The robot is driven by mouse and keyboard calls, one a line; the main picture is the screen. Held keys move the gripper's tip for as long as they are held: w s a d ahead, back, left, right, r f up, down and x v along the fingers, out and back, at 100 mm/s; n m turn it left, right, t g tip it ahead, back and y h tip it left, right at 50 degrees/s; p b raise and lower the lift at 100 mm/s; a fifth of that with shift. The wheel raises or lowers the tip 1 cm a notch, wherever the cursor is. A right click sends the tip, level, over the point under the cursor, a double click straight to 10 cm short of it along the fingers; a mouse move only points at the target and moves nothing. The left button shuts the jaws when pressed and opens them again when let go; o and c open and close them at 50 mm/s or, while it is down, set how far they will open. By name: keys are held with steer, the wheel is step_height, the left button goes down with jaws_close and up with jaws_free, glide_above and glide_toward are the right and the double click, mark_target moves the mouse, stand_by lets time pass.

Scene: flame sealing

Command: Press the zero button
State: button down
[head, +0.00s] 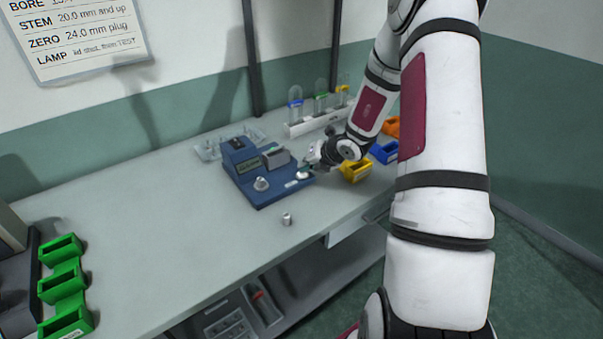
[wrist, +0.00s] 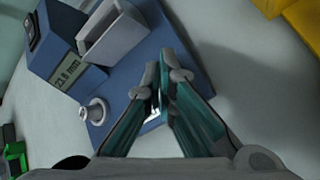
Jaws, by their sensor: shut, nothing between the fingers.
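The blue gauge (head: 270,196) sits on the bench, with a small display (head: 249,165) and a grey block (head: 277,157) on top. In the wrist view the display (wrist: 66,82) seems to read 23.8 mm. A pale round piece (head: 303,175) at the gauge's right end may be the zero button. My gripper (head: 312,162) is shut and empty, close to that end; whether it touches cannot be told. In the wrist view my fingers (wrist: 165,76) are together over the blue base and largely hide a white patch there. A metal stepped knob (head: 261,184) stands on the gauge's front.
A small metal plug (head: 287,219) stands on the bench before the gauge. A yellow bin (head: 355,170) and a blue bin (head: 384,152) are near my wrist. A tube rack (head: 315,122) is behind. Green bins (head: 64,285) stand left; the bench between is clear.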

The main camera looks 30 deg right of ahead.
steer(key=shift+r+p, duration=0.6)
steer(key=shift+r, duration=0.35)
steer(key=shift+r, duration=0.1)
step_height(320, 180, up, 4)
steer(key=p, duration=0.3)
steer(key=shift+s+r, duration=0.1)
steer(key=shift+r, duration=0.15)
steer(key=shift+r+p, duration=0.45)
steer(key=shift+r, duration=0.2)
